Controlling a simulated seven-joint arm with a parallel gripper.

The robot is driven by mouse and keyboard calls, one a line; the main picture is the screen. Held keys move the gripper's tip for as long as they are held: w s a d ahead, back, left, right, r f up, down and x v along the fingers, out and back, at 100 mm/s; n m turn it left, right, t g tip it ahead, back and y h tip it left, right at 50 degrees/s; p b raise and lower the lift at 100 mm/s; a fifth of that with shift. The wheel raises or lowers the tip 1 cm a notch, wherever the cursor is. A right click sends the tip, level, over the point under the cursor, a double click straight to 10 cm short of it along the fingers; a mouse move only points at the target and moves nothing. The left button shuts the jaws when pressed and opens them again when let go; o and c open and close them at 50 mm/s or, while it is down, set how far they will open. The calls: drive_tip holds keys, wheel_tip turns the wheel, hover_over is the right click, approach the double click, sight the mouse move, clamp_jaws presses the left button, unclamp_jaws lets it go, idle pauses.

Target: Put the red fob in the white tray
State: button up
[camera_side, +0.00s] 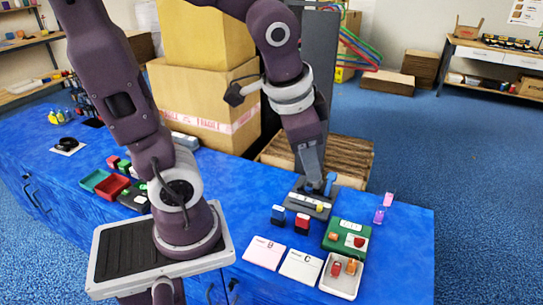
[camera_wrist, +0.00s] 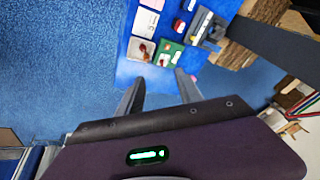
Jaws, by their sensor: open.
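The white tray (camera_side: 340,285) stands near the table's front right edge. A small red piece (camera_side: 336,268), which looks like a fob, lies inside it beside an orange-brown piece (camera_side: 351,267). Another small red piece (camera_side: 359,241) sits on the green board behind the tray; I cannot tell for sure which is the red fob. The tray also shows in the wrist view (camera_wrist: 134,55), its contents small and blurred. My gripper (camera_wrist: 160,77) is open with nothing between its fingers. In the side view it is above the grey holder (camera_side: 309,205), behind the tray; its fingertips are hard to make out.
The green board (camera_side: 335,228) lies just behind the tray. Two cards, pink (camera_side: 264,253) and white (camera_side: 301,267), lie to its left. Blue (camera_side: 278,215) and red (camera_side: 302,222) blocks stand behind the cards. Pink and purple pieces (camera_side: 380,214) stand at right. Cartons (camera_side: 205,105) rise at the back.

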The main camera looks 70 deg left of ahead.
drive_tip(key=s+d+r+n+t+h, duration=0.1)
drive_tip(key=s+d+r+n, duration=0.1)
drive_tip(key=s, duration=0.6)
drive_tip(key=shift+r+t, duration=0.4)
drive_tip(key=shift+r, duration=0.3)
